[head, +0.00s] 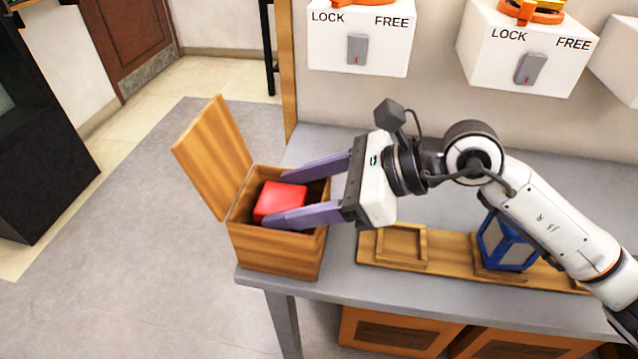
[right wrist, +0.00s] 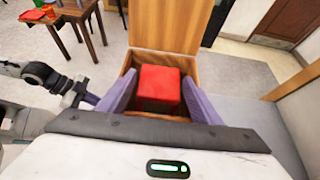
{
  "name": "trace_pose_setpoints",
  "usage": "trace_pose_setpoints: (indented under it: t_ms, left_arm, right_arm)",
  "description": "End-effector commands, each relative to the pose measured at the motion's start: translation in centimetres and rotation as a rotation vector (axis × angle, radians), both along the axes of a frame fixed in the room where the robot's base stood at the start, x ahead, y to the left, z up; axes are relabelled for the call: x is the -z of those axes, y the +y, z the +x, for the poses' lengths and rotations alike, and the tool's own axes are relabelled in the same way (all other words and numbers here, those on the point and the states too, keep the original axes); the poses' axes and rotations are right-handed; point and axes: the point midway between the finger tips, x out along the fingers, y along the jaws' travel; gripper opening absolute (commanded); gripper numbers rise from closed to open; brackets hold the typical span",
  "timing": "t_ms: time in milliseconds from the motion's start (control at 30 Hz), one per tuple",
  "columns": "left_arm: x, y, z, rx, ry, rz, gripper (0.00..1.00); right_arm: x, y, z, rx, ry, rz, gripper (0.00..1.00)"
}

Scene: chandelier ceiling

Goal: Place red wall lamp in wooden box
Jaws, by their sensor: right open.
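The red wall lamp (head: 278,202) shows as a red block inside the opening of the wooden box (head: 277,252); its lower part is hidden. The box stands on the left end of the grey table with its lid (head: 213,155) open to the left. My right gripper (head: 274,199) is open, with its purple fingers over the box on both sides of the lamp. In the right wrist view the lamp (right wrist: 158,88) sits between the spread fingers, with a gap on each side. Part of my left arm shows at the left of that view; its gripper (right wrist: 88,97) is small and unclear.
A wooden rack (head: 402,262) lies on the grey table (head: 345,287) right of the box, with an empty square slot and a blue lamp (head: 503,243) under my right arm. White LOCK/FREE boxes (head: 360,40) are at the back. The floor left of the table is clear.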

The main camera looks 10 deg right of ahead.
Motion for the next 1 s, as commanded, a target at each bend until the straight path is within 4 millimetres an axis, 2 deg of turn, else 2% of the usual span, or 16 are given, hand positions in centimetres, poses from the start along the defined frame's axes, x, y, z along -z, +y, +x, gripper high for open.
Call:
trace_pose_setpoints:
  t_ms: [500,700,1000]
  left_arm:
    - [1.1,0.0,-0.7,0.0,0.015,-0.001,0.0]
    - [1.2,0.0,-0.7,0.0,0.016,-0.001,0.0]
    - [0.9,0.0,-0.5,0.0,0.009,-0.002,0.0]
  right_arm:
    - [-4.6,-8.4,-2.6,0.004,-0.001,-0.003,0.59]
    - [-5.6,-9.9,-3.2,0.001,0.0,-0.001,0.59]
    - [-5.8,-10.0,-3.3,0.0,-0.001,0.001,0.59]
